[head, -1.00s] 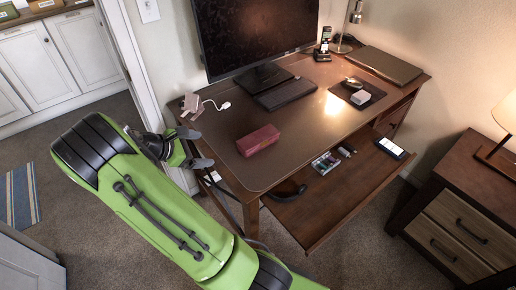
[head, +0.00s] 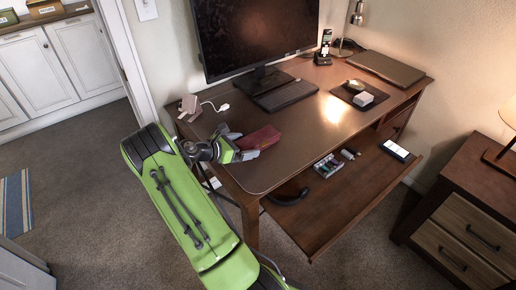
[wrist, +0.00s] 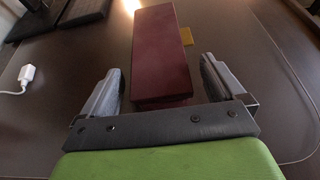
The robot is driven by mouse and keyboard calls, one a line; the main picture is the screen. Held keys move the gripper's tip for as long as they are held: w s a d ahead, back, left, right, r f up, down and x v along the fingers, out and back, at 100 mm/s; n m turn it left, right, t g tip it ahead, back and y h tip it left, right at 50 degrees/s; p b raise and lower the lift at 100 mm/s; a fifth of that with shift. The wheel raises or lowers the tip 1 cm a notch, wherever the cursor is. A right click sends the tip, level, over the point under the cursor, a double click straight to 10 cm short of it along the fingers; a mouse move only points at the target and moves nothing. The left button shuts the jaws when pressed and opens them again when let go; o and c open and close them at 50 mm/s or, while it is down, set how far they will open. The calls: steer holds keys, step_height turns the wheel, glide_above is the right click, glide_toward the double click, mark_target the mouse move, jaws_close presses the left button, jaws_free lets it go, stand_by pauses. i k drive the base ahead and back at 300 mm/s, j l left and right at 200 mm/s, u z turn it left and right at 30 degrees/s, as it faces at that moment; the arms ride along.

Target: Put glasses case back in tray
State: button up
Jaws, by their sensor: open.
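The glasses case is a dark red oblong box (head: 262,138) lying on the desk blotter (head: 290,115). In the wrist view the case (wrist: 160,50) lies lengthwise, its near end between my two fingers. My gripper (head: 247,147) is open, with a finger on each side of the case and a visible gap to each. In the wrist view my gripper (wrist: 163,80) shows both grey fingertips. The pulled-out tray (head: 340,205) under the desktop holds small items. In the head view my gripper hides the case's near end.
A monitor (head: 250,35) and keyboard (head: 286,95) stand at the back. A white plug (wrist: 28,74) lies left of my gripper. A small yellow item (wrist: 186,36) touches or sits beside the case. A phone (head: 396,150) and a small organiser (head: 328,166) lie in the tray, with bare wood between.

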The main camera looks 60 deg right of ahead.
mark_target(319, 218)
steer(key=j+z, duration=0.8)
steer(key=j, duration=0.15)
steer(key=k+j+z, duration=0.1)
steer(key=j+z, duration=0.3)
